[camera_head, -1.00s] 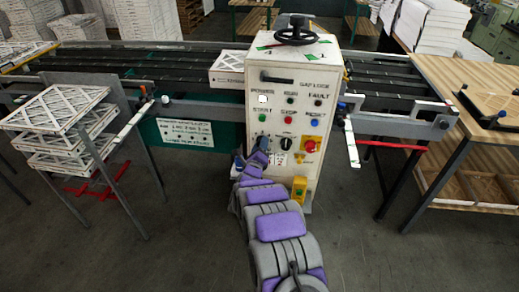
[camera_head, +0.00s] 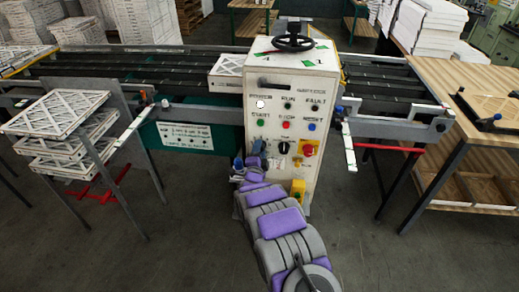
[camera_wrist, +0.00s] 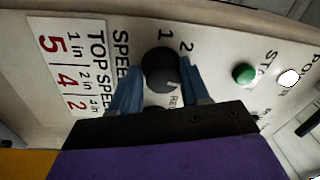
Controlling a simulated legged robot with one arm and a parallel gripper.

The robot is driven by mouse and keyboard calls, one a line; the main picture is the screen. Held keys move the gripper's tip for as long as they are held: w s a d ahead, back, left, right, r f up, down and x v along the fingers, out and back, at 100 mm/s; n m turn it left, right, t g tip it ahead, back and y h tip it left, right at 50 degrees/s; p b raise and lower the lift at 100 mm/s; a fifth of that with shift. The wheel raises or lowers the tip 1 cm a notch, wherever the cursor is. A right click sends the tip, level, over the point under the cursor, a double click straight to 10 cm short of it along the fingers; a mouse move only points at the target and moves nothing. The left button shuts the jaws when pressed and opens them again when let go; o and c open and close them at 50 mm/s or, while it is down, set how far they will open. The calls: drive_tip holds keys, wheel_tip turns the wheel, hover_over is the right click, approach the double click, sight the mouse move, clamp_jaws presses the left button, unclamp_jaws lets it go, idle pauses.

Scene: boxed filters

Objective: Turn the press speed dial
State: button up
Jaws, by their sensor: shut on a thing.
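The speed dial (camera_wrist: 160,68) is a round black knob on the cream press panel, with a pale mark on its lower right edge in the wrist view. My gripper (camera_wrist: 157,84) is shut on it, one blue finger on either side. The printed digits 1 and 2 stand above and right of the dial. In the head view my gripper (camera_head: 257,150) is at the lower left of the control cabinet (camera_head: 258,185) and hides what is behind it.
A white speed table (camera_wrist: 68,65) is left of the dial and a green button (camera_wrist: 244,73) right of it. Another black knob (camera_head: 283,148) and a red knob (camera_head: 308,149) sit nearby. Stacked filters (camera_head: 62,140) stand at left, a wooden bench (camera_head: 485,90) at right.

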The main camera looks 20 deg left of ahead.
drive_tip(key=n+p, duration=0.1)
drive_tip(key=n, duration=0.2)
drive_tip(key=n+p, duration=0.1)
drive_tip(key=n, duration=0.3)
drive_tip(key=n+y+p, duration=0.1)
drive_tip(key=n, duration=0.3)
drive_tip(key=shift+r+g+p, duration=0.3)
drive_tip(key=shift+r+p, duration=0.05)
drive_tip(key=shift+p, duration=0.05)
drive_tip(key=shift+n, duration=0.4)
drive_tip(key=shift+f, duration=0.1)
